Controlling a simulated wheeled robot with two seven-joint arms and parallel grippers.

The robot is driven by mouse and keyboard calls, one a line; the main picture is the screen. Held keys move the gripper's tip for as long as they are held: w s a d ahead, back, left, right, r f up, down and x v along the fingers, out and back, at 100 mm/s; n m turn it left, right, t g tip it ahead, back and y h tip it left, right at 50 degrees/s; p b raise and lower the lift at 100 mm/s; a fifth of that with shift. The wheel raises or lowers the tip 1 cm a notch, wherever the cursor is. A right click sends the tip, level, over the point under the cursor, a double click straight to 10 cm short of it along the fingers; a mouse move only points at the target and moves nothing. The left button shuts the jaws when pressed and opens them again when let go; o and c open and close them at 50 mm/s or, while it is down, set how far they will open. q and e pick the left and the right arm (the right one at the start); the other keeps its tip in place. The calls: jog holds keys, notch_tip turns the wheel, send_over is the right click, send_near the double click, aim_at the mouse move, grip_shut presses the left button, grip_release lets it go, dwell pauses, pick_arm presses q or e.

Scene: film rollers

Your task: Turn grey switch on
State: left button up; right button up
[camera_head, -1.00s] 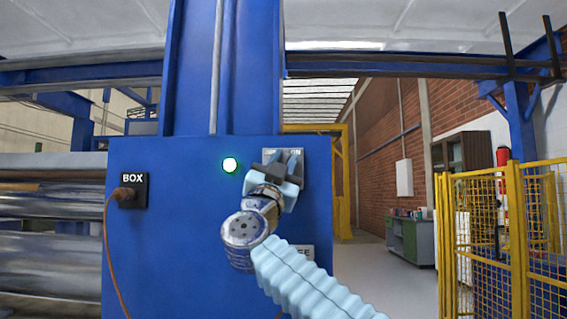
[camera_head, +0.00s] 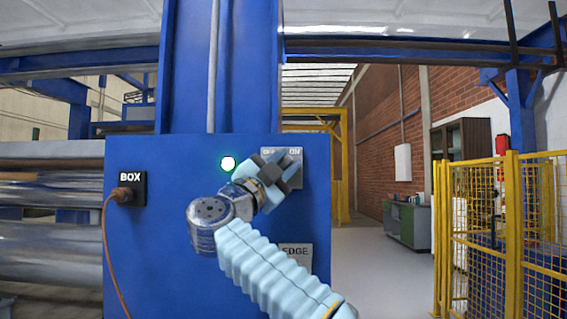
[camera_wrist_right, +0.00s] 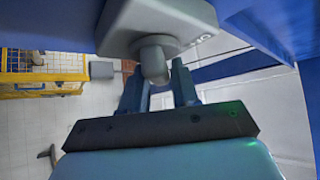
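The grey switch is on a grey plate with an ON label (camera_head: 295,154) on the blue cabinet. Its rounded grey knob (camera_wrist_right: 154,62) shows in the right wrist view, sticking out of the plate (camera_wrist_right: 125,22). My right gripper (camera_head: 283,165) is at the plate, tilted, and hides the knob in the head view. In the right wrist view the two fingers of the right gripper (camera_wrist_right: 158,85) stand on either side of the knob, seemingly closed on it; the exact contact is hard to see. My left gripper is not in view.
A lit green lamp (camera_head: 228,164) is left of the switch. A BOX socket (camera_head: 132,188) with an orange cable is further left. An EDGE plate (camera_head: 297,255) sits below, partly behind my right arm. Yellow fencing (camera_head: 480,235) stands at the right; open floor lies between.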

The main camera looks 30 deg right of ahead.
jog(key=shift+o, duration=1.1)
jog(key=shift+a+f, duration=0.15)
jog(key=b+v, duration=0.4)
jog(key=v, duration=0.9)
jog(key=shift+s+a, duration=0.15)
jog(key=shift+f, duration=0.1)
